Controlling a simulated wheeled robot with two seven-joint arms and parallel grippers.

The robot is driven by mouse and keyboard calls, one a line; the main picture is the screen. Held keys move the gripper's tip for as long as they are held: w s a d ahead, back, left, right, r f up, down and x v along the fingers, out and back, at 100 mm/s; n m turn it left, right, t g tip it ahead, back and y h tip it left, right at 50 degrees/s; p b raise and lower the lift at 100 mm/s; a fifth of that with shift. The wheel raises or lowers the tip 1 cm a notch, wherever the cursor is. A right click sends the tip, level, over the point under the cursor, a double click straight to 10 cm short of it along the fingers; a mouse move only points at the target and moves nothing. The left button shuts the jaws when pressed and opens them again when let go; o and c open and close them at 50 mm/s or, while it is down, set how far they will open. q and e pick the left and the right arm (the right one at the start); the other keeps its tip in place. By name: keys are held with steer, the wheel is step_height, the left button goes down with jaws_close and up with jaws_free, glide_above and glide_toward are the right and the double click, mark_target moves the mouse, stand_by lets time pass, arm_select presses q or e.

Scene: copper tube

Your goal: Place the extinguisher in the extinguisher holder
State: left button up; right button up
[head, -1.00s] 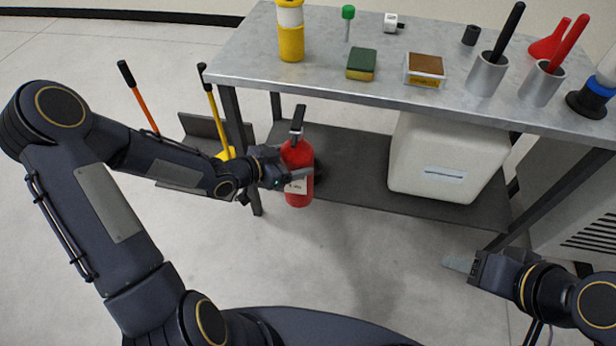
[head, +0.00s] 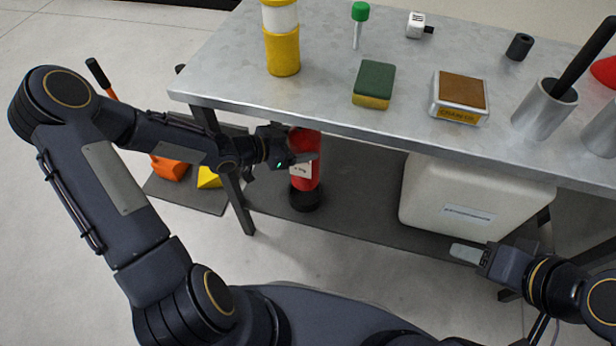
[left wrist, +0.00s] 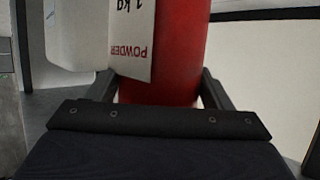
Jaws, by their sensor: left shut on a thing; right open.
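The red extinguisher (head: 311,178) is upright under the front edge of the table, its top hidden by the tabletop. My left gripper (head: 303,160) is shut around its body. In the left wrist view the red body (left wrist: 185,50) with its white "POWDER 1 kg" label fills the space between the two fingers. A short black round cup (head: 305,201), which looks like the extinguisher holder, stands on the lower shelf directly beneath the extinguisher. I cannot tell whether the bottom is inside the cup or just above it. My right gripper (head: 468,254) is open and empty at the right.
The metal tabletop (head: 330,60) overhangs the extinguisher and carries a sponge, a yellow-and-white cylinder and tool cups. A white container (head: 455,200) stands on the dark lower shelf (head: 360,215) to the right. A table leg (head: 238,205) is close on the left.

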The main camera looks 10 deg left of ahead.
mark_target(292, 168)
arm_select(q)
steer(key=shift+w+f+b, duration=0.2)
steer(key=shift+f+b, duration=2.2)
steer(key=shift+f, duration=2.35)
steer(key=shift+f, duration=0.15)
steer(key=o, duration=2)
steer(key=shift+s+f, duration=0.1)
